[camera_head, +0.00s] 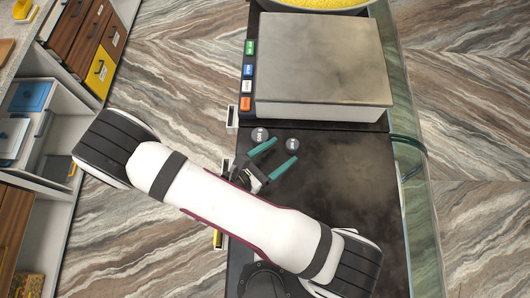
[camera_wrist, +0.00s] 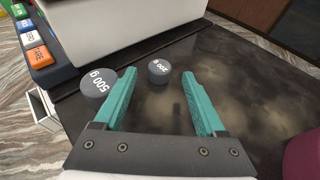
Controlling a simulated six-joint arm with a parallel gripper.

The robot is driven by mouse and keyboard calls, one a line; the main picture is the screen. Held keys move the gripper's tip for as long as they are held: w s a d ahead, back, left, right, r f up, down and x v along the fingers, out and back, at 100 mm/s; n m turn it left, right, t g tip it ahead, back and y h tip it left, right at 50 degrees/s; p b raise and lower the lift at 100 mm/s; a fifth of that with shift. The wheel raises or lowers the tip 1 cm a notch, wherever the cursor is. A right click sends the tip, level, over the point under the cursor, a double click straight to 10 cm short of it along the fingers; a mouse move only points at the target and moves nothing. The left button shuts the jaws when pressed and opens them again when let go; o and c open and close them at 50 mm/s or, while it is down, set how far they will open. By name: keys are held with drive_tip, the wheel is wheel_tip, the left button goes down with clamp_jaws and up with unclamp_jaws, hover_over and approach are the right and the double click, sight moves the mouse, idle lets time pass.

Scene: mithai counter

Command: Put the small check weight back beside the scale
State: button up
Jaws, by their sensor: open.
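Two dark round weights stand on the black counter, just in front of the scale (camera_head: 320,58). The smaller one, marked 200 g (camera_wrist: 159,71), is on the right; it also shows in the head view (camera_head: 292,145). The larger one, marked 500 g (camera_wrist: 98,82), is on the left; it also shows in the head view (camera_head: 260,135). My gripper (camera_wrist: 165,85) is open, its teal fingers apart and pointing at the weights. In the wrist view the 200 g weight appears between the fingertips, and the 500 g weight lies outside the left finger. Nothing is held.
The scale's coloured buttons (camera_head: 248,75) line its left side. A glass panel (camera_head: 420,150) runs along the counter's right edge. A bowl of yellow food (camera_head: 318,3) is at the far end. The counter (camera_head: 350,180) is clear right of the weights.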

drive_tip(key=v, duration=0.6)
drive_tip(key=shift+s+a, duration=0.1)
drive_tip(key=shift+s, duration=0.05)
drive_tip(key=s+d+r+m+g+y, duration=0.1)
drive_tip(key=s+d+r+m+g, duration=0.2)
drive_tip(key=d+r+m+g, duration=1.05)
drive_tip(key=s+a+r+m+t+y, duration=0.1)
drive_tip(key=s+a+r+m+y, duration=0.1)
drive_tip(key=m+y, duration=0.3)
drive_tip(key=s+a+r+m+t+y, duration=0.2)
drive_tip(key=m+y, duration=0.3)
drive_tip(key=m, duration=0.9)
drive_tip(key=shift+s+a+r+y, duration=0.2)
drive_tip(key=shift+a+r+y, duration=0.15)
drive_tip(key=shift+a, duration=0.1)
drive_tip(key=shift+t, duration=0.25)
